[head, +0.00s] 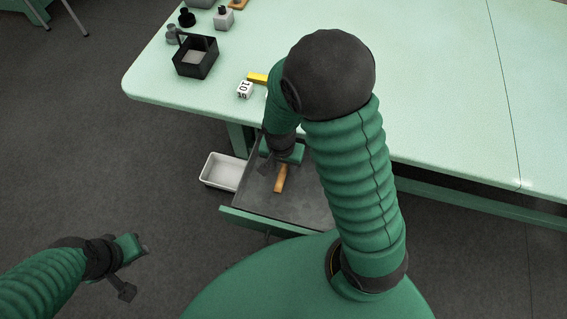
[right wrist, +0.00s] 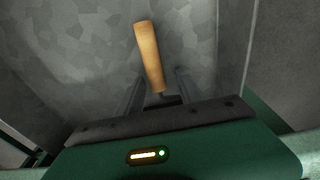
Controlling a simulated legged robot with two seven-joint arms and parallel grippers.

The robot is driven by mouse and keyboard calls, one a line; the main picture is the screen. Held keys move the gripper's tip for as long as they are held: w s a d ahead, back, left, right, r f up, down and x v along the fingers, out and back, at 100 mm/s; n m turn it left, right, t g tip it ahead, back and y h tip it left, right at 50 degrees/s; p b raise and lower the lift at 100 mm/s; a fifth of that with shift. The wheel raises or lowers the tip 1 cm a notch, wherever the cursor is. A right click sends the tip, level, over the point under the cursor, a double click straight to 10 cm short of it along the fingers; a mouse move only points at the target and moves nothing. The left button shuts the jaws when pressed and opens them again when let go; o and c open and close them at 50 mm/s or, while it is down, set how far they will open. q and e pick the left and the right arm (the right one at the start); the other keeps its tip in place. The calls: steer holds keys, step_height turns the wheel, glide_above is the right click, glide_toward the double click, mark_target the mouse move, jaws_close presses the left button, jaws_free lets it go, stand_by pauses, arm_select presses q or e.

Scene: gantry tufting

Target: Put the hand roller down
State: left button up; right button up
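The hand roller's wooden handle (head: 281,178) is over the grey floor of the open drawer (head: 310,206). In the right wrist view the handle (right wrist: 149,55) points away from the gripper, and its lower end narrows into a dark part. The roller's head is hidden. My right gripper (right wrist: 158,88) is low in the drawer, its two dark fingers apart on either side of the handle's lower end, with no clear contact. In the head view the right arm partly covers it. My left gripper (head: 132,270) is over the floor at lower left, away from the drawer, with nothing visible in it.
A white bin (head: 222,171) stands left of the drawer. On the pale green table (head: 440,90) are a black open box (head: 195,58), a white numbered block (head: 244,89), a yellow piece (head: 257,78) and small dark items at the back left. The table's right part is clear.

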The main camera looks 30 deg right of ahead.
mark_target(282, 169)
steer(key=s+a+r+n+t+p, duration=0.1)
steer(key=s+a+r+n+p, duration=0.1)
steer(key=r+n, duration=0.3)
steer(key=s+a+r+n+y+p, duration=0.1)
steer(key=s+a+r+n+p, duration=0.1)
steer(key=r+n, duration=0.2)
step_height(282, 169, up, 4)
steer(key=shift+a+f+n+t, duration=0.15)
steer(key=shift+n+t, duration=0.25)
steer(key=shift+s, duration=0.15)
